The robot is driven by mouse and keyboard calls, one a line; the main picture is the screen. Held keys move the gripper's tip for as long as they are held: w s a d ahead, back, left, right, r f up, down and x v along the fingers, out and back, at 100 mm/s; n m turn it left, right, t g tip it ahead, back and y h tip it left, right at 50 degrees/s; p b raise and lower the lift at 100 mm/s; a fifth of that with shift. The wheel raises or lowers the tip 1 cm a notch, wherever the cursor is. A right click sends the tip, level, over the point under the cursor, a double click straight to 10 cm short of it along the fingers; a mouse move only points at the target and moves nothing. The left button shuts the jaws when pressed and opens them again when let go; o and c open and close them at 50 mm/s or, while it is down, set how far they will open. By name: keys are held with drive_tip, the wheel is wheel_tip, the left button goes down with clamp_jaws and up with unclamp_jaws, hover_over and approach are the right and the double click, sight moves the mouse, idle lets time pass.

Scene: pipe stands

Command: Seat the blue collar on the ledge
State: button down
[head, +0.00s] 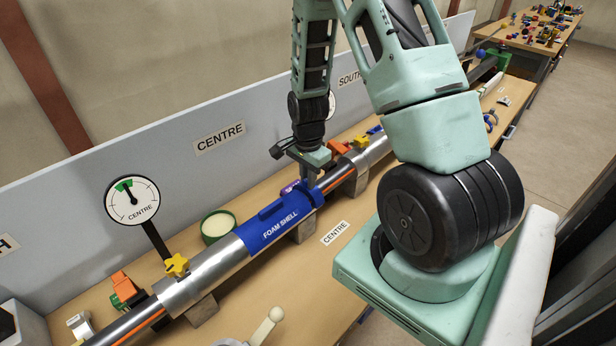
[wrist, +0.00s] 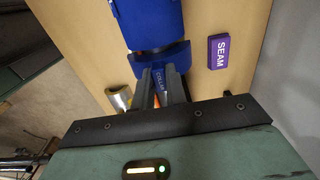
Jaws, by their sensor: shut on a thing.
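The blue collar (wrist: 158,59) sits around the pipe line in the wrist view, close against the end of the blue foam shell (wrist: 150,22). My gripper (wrist: 160,78) is shut on the collar, with its two dark fingers on the part lettered COLLAR. In the head view my gripper (head: 310,178) reaches down to the pipe at the right end of the foam shell (head: 280,226). There the collar is mostly hidden by the gripper and hard to tell from the shell. I cannot make out the ledge, or whether the collar rests on it.
A purple SEAM block (wrist: 219,51) lies beside the shell. Behind the pipe stand a CENTRE gauge (head: 132,201) and a green-rimmed pot (head: 218,226). Yellow (head: 176,265) and orange (head: 122,285) fittings are to the left. The bench front by the CENTRE label (head: 335,232) is clear.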

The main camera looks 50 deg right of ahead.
drive_tip(key=shift+f, duration=0.1)
drive_tip(key=c, duration=1.3)
unclamp_jaws()
drive_tip(key=shift+c, duration=0.2)
wheel_tip(320, 180, up, 18)
drive_tip(key=b, duration=0.2)
drive_tip(key=shift+f, duration=0.25)
drive_tip(key=shift+a, duration=0.15)
